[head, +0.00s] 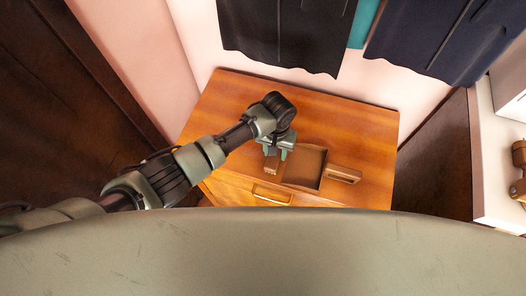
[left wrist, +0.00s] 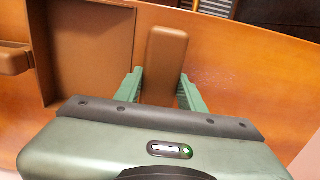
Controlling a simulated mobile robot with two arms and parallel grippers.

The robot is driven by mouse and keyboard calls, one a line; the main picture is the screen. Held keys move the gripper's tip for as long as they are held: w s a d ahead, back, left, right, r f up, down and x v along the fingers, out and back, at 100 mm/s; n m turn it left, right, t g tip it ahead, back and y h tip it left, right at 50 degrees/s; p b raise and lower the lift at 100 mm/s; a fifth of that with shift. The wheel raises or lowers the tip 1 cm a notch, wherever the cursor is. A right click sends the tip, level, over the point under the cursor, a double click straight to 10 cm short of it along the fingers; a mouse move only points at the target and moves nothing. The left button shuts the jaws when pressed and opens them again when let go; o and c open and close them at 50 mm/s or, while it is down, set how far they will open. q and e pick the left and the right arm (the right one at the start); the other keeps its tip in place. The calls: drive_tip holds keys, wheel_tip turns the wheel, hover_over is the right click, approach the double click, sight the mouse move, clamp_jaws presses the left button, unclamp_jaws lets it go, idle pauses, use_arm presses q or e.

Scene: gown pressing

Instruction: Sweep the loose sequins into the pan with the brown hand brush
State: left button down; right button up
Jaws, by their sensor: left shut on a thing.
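My left gripper (head: 276,153) is low over the wooden top and shut on the brown hand brush (head: 271,165). In the left wrist view the brush (left wrist: 166,48) is a plain brown block between the green fingers (left wrist: 160,78). The brown pan (head: 309,164) lies just right of the brush in the head view, its handle (head: 343,174) pointing right. In the left wrist view the pan (left wrist: 92,50) is left of the brush. Faint tiny specks, likely the sequins (left wrist: 203,75), lie on the wood on the brush's other side. My right gripper is not in view.
The wooden cabinet top (head: 358,130) is clear behind and right of the pan. A drawer handle (head: 271,194) is on its front. Dark garments (head: 285,35) hang above its back edge. A white shelf (head: 495,160) with a brown wooden object (head: 519,170) stands at the right.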

use_arm(q)
drive_tip(key=shift+s+d, duration=0.1)
drive_tip(key=shift+d, duration=0.4)
drive_tip(key=shift+r, duration=1.05)
drive_tip(key=shift+a, duration=0.15)
drive_tip(key=shift+w+a, duration=0.8)
drive_tip(key=shift+a, duration=1.65)
drive_tip(key=shift+w+a, duration=0.8)
drive_tip(key=shift+a, duration=1.6)
drive_tip(key=shift+w+a, duration=0.8)
drive_tip(key=shift+a, duration=1.65)
drive_tip(key=shift+f, duration=0.2)
drive_tip(key=shift+d+f+b, duration=0.1)
drive_tip(key=shift+f+b, duration=0.35)
drive_tip(key=shift+f, duration=0.4)
